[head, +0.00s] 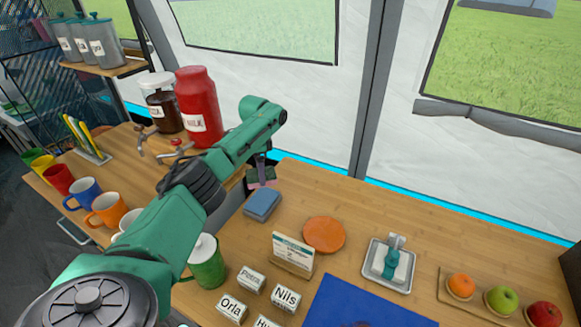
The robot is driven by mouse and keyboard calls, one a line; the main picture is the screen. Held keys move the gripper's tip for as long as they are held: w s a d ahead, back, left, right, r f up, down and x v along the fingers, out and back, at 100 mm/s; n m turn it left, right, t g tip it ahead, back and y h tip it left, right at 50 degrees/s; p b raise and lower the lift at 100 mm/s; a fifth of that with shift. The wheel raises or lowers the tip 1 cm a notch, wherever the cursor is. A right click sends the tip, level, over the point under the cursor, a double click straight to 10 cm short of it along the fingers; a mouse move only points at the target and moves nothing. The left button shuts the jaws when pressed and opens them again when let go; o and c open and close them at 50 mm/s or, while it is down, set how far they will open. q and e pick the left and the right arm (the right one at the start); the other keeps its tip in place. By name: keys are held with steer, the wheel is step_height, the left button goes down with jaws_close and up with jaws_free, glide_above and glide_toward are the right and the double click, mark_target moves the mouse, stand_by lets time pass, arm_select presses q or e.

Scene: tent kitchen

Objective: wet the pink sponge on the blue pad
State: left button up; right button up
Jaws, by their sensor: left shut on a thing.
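My left arm reaches in from the lower left across the counter. My left gripper (262,173) points down and is shut on the pink sponge, of which only a small pink strip (262,185) shows under the dark fingers. The blue pad (262,204) lies flat on the wooden counter, just in front of and below the gripper in the picture. I cannot tell how high the sponge is above the counter, and it does not appear to lie on the pad. My right gripper is not in view.
A green mug (207,264) is close under my arm. A red container (199,107) and a dark jar (163,104) stand behind it.

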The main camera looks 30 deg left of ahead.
arm_select(q)
steer(key=shift+s+d+f+n, duration=0.1)
steer(key=shift+f+n, duration=0.2)
steer(key=shift+f, duration=0.3)
steer(key=shift+d+f, duration=0.1)
steer(key=shift+f, duration=0.1)
steer(key=f+b, duration=0.1)
steer(key=b, duration=0.1)
steer(key=f+b, duration=0.1)
steer(key=f, duration=0.1)
steer(key=f+b, duration=0.2)
steer(key=shift+s+a+f+b, duration=0.1)
steer(key=shift+a+f+b, duration=0.1)
steer(key=shift+a+b, duration=0.15)
steer(key=shift+f+b, duration=0.3)
steer(key=shift+r, duration=0.1)
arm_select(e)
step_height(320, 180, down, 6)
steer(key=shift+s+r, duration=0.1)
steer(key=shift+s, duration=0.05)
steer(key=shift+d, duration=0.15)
